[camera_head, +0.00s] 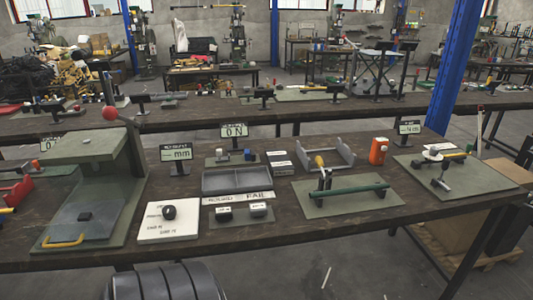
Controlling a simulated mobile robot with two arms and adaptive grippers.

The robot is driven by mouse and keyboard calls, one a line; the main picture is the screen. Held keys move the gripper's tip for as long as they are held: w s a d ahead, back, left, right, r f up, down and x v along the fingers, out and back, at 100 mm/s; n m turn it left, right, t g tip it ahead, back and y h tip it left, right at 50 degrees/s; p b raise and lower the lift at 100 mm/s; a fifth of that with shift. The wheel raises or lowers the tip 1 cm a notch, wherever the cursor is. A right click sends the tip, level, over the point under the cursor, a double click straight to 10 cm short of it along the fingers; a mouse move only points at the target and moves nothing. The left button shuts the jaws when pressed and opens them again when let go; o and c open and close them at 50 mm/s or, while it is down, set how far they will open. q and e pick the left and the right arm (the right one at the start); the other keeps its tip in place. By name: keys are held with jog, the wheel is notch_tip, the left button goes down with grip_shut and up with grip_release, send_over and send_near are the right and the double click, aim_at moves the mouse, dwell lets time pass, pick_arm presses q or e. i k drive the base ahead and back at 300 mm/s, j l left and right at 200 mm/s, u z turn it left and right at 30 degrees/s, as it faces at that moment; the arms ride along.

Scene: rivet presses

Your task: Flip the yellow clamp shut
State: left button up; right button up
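A toggle clamp with a yellow handle (320,161) stands on a green base plate (375,206) right of the middle of the near bench. Its yellow-tipped lever points up. A long green bar (350,190) lies across the plate beside the clamp's foot. Whether the clamp touches the bar is too small to tell. Neither of my grippers shows in the head view.
A press with a red ball knob (109,113) stands at the left of the near bench (270,240). Another fixture plate (480,181) lies right.

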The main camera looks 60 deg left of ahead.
aim_at(321, 164)
jog(key=u, duration=1.55)
jog(key=i+l+u, duration=0.75)
jog(key=i+l, duration=0.2)
